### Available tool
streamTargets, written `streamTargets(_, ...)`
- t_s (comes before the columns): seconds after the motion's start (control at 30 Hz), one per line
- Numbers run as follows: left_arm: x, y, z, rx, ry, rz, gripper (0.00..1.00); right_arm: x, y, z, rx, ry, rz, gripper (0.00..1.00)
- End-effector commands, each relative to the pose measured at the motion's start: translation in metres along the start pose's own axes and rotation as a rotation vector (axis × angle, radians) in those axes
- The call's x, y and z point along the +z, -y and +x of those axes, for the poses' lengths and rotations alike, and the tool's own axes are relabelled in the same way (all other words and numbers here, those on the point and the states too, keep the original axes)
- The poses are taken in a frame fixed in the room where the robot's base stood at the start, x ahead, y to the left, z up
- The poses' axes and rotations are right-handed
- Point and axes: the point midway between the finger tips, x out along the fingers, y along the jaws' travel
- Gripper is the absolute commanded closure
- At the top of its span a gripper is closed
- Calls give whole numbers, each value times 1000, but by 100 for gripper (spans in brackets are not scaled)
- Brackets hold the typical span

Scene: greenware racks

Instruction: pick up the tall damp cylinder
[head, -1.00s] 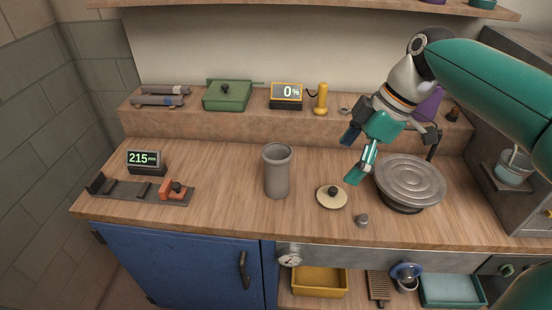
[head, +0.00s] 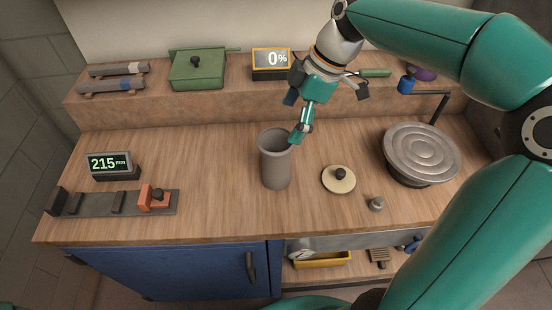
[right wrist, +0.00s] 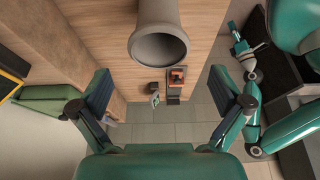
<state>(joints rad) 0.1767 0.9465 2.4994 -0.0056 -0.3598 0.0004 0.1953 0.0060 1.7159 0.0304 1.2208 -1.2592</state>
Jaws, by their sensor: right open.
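The tall grey cylinder (head: 276,163) stands upright on the wooden bench, its round mouth open at the top. In the right wrist view the cylinder (right wrist: 158,30) shows at the top middle, its rim facing down the picture, beyond the fingertips. My right gripper (head: 294,118) is open and empty in the head view, at the cylinder's back right near its rim; one fingertip overlaps the rim in the picture, and contact cannot be told. In the right wrist view the open right gripper (right wrist: 166,92) has its fingers spread wide. My left gripper (right wrist: 245,52) shows small in the right wrist view.
A lid-like disc with a dark knob (head: 339,180), a small grey weight (head: 376,204) and a round wheel (head: 422,152) lie right of the cylinder. A measuring gauge (head: 110,165) and slide rail stand left. A raised shelf behind holds a green box (head: 197,73). Bench between gauge and cylinder is clear.

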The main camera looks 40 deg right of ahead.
Motion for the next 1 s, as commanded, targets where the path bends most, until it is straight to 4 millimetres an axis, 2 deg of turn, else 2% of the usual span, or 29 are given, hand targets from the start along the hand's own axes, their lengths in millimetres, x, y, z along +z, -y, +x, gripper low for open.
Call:
streamTargets(0.03,0,0,1,0,0,0,0,0,1,12,-5,1,0,0)
streamTargets(0.2,0,0,1,0,-1,0,0,0,0,38,-3,1,0,0)
streamTargets(0.47,0,0,-1,0,-1,0,0,-1,0,53,-2,1,0,0)
streamTargets(0.8,0,-3,-7,0,-1,0,0,-4,-1,96,-2,0,0,0)
streamTargets(1.0,0,-2,-7,0,-1,0,0,-4,-2,99,1,0,0,0)
